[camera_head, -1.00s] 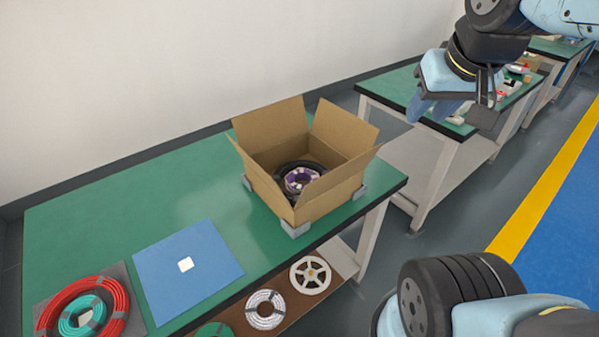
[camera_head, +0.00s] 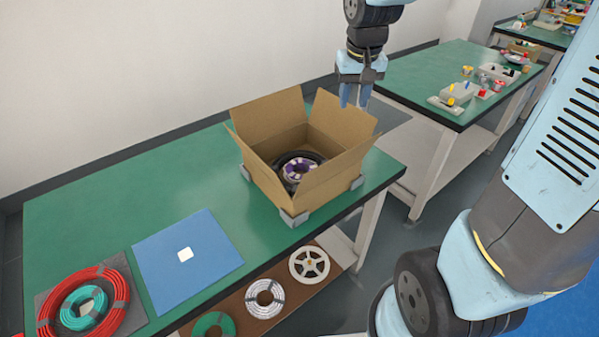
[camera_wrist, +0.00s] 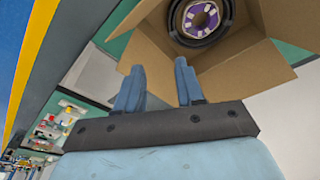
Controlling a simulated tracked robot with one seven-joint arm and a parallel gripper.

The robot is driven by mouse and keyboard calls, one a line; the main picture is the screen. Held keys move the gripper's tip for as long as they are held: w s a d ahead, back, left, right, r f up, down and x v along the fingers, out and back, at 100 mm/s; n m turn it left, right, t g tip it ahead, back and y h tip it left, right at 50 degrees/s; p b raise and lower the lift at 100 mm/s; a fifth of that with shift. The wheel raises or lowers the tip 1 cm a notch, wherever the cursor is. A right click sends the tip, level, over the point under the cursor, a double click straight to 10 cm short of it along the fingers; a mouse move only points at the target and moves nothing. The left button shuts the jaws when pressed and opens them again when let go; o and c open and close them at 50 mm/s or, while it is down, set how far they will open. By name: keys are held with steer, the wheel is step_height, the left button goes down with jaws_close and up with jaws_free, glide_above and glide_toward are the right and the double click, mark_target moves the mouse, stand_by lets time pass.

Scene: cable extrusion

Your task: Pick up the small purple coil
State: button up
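The small purple coil (camera_head: 298,169), with white bands around it, lies inside an open cardboard box (camera_head: 262,177) on the green table. It rests within or on a larger black coil (camera_head: 318,158). In the wrist view the purple coil (camera_wrist: 201,17) shows at the top, in the box. My gripper (camera_head: 354,97) is above the box's far right side, pointing down. In the wrist view my gripper (camera_wrist: 160,80) has its two blue fingers apart with nothing between them.
A blue mat (camera_head: 200,272) with a white square lies left of the box. Red and teal coils (camera_head: 110,281) lie at the table's front left. Spools (camera_head: 309,264) sit on a lower shelf. The box's raised flaps (camera_head: 347,117) stand around its opening. Another table (camera_head: 420,75) is behind.

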steer(key=g, duration=0.2)
glide_above(313, 167)
step_height(313, 167, down, 14)
step_height(313, 167, down, 9)
steer(key=shift+w+f, duration=0.1)
steer(key=shift+w, duration=0.05)
steer(key=shift+s+f, duration=0.2)
steer(key=shift+f, duration=2.45)
steer(key=shift+c, duration=0.5)
jaws_close()
